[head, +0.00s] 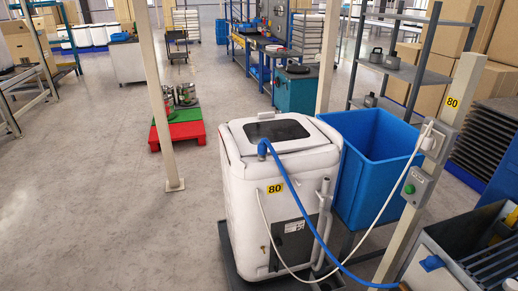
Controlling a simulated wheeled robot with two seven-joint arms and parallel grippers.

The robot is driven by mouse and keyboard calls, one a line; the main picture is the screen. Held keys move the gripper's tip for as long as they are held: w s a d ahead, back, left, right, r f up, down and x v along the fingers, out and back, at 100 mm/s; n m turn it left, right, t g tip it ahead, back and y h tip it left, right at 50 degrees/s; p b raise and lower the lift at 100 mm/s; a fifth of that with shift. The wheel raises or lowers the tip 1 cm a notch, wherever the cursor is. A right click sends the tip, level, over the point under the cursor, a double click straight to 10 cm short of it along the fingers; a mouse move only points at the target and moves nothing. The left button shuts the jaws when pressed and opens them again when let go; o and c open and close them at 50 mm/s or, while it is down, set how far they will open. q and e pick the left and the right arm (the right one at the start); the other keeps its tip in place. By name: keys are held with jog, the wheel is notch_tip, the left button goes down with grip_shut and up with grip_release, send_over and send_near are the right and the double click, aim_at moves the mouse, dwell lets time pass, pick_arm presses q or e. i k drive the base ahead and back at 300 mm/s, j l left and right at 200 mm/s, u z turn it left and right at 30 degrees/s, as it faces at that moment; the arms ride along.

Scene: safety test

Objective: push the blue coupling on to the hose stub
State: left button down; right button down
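A blue coupling (263,148) sits at the upper front edge of a white wheeled machine (238,215). A blue hose (303,212) bends away from it and runs down to the right, towards the bottom edge of the picture. The hose stub cannot be made out apart from the coupling. I cannot tell whether the coupling is fully on it or only resting at it. Neither of my grippers is in view.
A white cable (385,203) hangs from a socket box (434,141) on a post to the machine. A blue bin (372,165) stands close behind the machine's right. A grey case (425,270) is at lower right. The floor (90,210) to the left is clear.

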aim_at(261, 150)
jog(key=z, duration=1.15)
jog(key=j+z, duration=0.8)
jog(key=k+j+z, duration=0.15)
jog(key=j+z, duration=0.2)
jog(key=k+j+z, duration=0.15)
jog(key=j+z, duration=0.25)
jog(key=k+j, duration=0.25)
jog(key=j, duration=0.2)
jog(key=k+j+z, duration=0.1)
jog(key=j, duration=0.35)
jog(key=k+j+z, duration=0.1)
jog(key=k+j, duration=0.25)
